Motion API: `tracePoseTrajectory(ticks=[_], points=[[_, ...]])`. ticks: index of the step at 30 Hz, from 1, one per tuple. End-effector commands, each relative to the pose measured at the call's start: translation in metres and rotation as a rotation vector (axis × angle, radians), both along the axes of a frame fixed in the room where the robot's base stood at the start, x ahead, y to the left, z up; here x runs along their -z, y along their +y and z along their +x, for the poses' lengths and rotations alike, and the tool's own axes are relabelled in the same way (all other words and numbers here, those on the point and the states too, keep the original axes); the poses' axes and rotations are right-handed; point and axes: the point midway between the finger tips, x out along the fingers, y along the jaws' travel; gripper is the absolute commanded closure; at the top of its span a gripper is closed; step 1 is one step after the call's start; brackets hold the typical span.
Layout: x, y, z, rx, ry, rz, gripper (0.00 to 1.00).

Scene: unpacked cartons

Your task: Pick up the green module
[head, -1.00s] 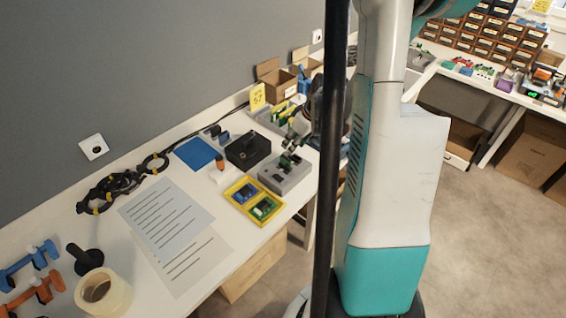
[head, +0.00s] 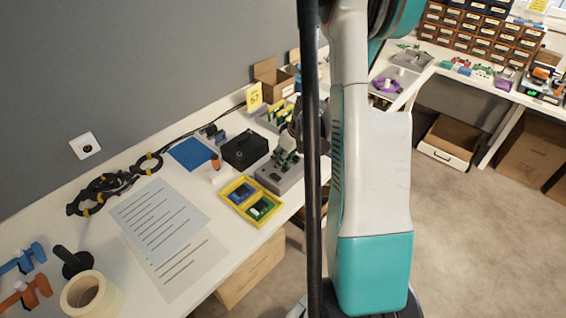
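A small green module (head: 262,208) with a white patch lies in the right compartment of a yellow tray (head: 229,202) on the white table. Just behind and right of the tray is a grey block (head: 283,179) with small green parts (head: 286,161) on top. My gripper (head: 288,146) is small and dark here, pointing down at or just above those green parts. Touching or apart cannot be told. My arm and a dark pole hide part of that area, and the fingers are too small to read.
A black box (head: 244,149) and a blue mat (head: 192,153) lie left of the grey block. Open cartons (head: 271,80) stand behind by the wall. Printed sheets (head: 160,220), a tape roll (head: 90,294) and black cables (head: 100,192) fill the left side.

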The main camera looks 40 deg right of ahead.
Motion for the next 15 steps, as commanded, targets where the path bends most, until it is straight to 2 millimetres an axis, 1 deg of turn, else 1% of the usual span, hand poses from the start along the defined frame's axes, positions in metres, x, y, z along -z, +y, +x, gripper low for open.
tracePoseTrajectory(ticks=[3,4,5,6,8,15], points=[[-0.0012,0.0001,-0.0003,0.000,0.000,0.000,0.68],[-0.0013,0.0001,-0.0003,0.000,0.000,0.000,0.72],[-0.0013,0.0001,-0.0003,0.000,0.000,0.000,0.79],[-0.0013,0.0001,-0.0003,0.000,0.000,0.000,0.88],[-0.0013,0.0001,-0.0004,0.000,0.000,0.000,1.00],[-0.0014,0.0001,-0.0005,0.000,0.000,0.000,1.00]])
